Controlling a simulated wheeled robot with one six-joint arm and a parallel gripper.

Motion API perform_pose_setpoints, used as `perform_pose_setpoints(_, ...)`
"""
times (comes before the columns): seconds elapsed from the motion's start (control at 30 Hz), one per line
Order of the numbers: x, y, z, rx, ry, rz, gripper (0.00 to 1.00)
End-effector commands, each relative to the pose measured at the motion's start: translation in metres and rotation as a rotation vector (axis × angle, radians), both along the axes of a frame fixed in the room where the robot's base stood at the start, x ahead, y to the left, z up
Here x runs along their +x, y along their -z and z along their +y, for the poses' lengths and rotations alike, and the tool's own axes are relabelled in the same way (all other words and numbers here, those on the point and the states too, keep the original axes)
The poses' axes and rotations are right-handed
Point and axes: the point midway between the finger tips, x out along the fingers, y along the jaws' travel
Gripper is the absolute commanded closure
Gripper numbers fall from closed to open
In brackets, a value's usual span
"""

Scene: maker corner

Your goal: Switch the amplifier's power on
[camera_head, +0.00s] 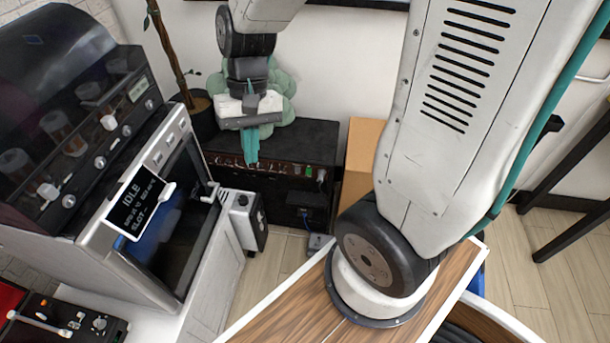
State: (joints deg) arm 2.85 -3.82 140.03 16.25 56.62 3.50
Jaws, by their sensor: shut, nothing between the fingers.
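The amplifier looks to be the low black cabinet (325,140) against the back wall. A reddish-brown strip (280,169) with a row of small controls runs along its upper front. A small green part (308,171) shows near the right end of the strip, with a pale part just right of it. I cannot tell a switch's position at this size. My gripper (251,163) points down with its teal fingers shut and empty. In the picture its tips overlap the left part of the strip; I cannot tell whether they touch it.
A large machine with a screen reading IDLE (135,203) stands at left. A tan box (362,150) is right of the cabinet. A green plant-like object (282,85) is behind my gripper. Wooden floor (275,268) shows in front.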

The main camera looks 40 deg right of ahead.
Motion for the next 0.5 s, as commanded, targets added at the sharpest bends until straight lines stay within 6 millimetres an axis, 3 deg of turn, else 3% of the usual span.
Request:
perform_pose_setpoints(0.27,0.063,0.077,0.009,0.045,0.294,0.023,1.00)
perform_pose_setpoints(0.5,0.112,0.156,0.002,0.020,0.608,0.020,1.00)
